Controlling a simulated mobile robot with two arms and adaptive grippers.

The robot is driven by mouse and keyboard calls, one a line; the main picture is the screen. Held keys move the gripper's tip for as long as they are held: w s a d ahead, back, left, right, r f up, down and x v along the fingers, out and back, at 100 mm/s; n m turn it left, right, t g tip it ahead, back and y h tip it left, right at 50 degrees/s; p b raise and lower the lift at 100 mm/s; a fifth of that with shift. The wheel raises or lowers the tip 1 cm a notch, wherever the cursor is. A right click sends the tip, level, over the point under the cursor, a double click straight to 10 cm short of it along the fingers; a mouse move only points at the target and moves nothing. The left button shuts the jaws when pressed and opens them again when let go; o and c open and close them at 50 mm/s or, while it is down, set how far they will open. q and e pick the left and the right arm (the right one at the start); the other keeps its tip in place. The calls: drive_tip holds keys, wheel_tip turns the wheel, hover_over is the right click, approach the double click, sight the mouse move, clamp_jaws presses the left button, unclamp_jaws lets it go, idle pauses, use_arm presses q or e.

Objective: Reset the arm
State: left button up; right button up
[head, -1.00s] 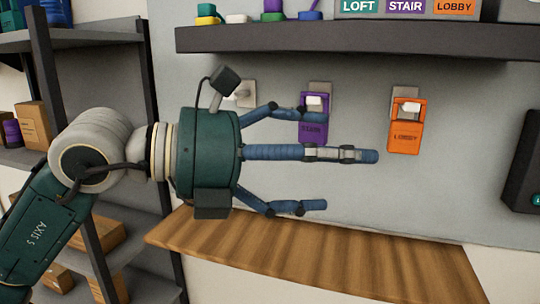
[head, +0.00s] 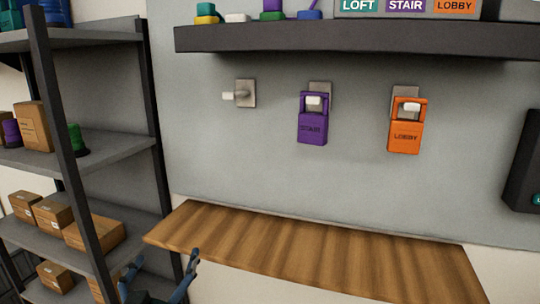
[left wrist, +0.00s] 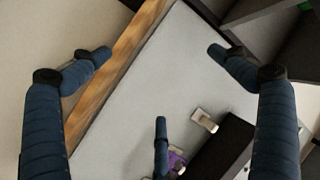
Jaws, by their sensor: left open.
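My left gripper (head: 166,265) is low at the left in the head view, by the left end of the wooden ledge (head: 300,243). Its three blue fingers also show in the left wrist view (left wrist: 157,75), spread apart with nothing between them. Most of the left arm is out of the head view. My right gripper is not in view. The left hook (head: 241,95) is bare.
A dark shelf (head: 350,42) with a LOFT, STAIR, LOBBY sign runs above the hooks. A rack (head: 108,152) with cardboard boxes (head: 95,234) stands at the left. A dark box (head: 524,165) is at the right edge. The wall between shelf and ledge is clear of my arm.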

use_arm(q)
drive_tip(key=s+a+f+n+g, duration=0.1)
drive_tip(key=s+f+g, duration=0.3)
drive_tip(key=f, duration=0.5)
drive_tip(key=s+f+g, duration=0.3)
drive_tip(key=s+f, duration=0.4)
drive_tip(key=f, duration=0.2)
drive_tip(key=s+d+f+g+h, duration=0.1)
drive_tip(key=s+f+g, duration=0.3)
drive_tip(key=s, duration=0.5)
drive_tip(key=s+d+f+g, duration=0.1)
drive_tip(key=s+f+g, duration=0.2)
drive_tip(key=s+f, duration=0.8)
drive_tip(key=f, duration=2.4)
drive_tip(key=s+a+f+g, duration=0.2)
drive_tip(key=s+a+f, duration=0.1)
drive_tip(key=s+f, duration=1.1)
drive_tip(key=shift+s+a, duration=0.15)
drive_tip(key=shift+s, duration=1.1)
